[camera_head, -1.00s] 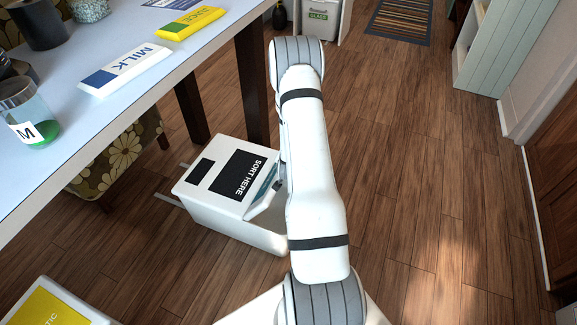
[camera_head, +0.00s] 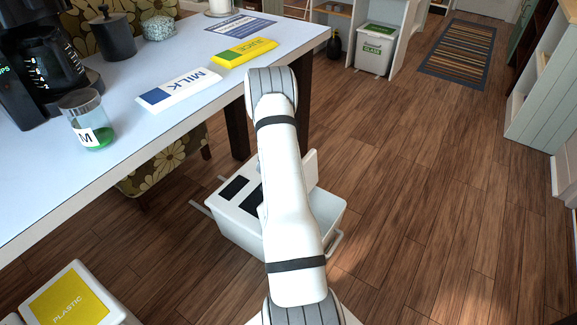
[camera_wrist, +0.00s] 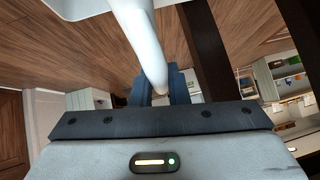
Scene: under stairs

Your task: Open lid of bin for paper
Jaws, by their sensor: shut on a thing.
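A white bin (camera_head: 327,207) with black panels on top stands on the floor beside the table, partly behind my arm in the head view. No paper label on it is readable. A pale flap that looks like its lid (camera_head: 311,169) stands raised, with the bin's front part open below it. My gripper (camera_wrist: 160,88) is hidden behind my arm in the head view. In the wrist view its dark fingers are shut on a white curved bar (camera_wrist: 145,45), which looks like the lid's handle or edge. The exact contact is partly hidden.
A table (camera_head: 150,130) with milk and juice cartons, a jar (camera_head: 88,122) and a coffee maker is at left. A bin marked PLASTIC (camera_head: 70,300) is at lower left; a bin marked GLASS (camera_head: 375,50) is at the back. The wooden floor at right is clear.

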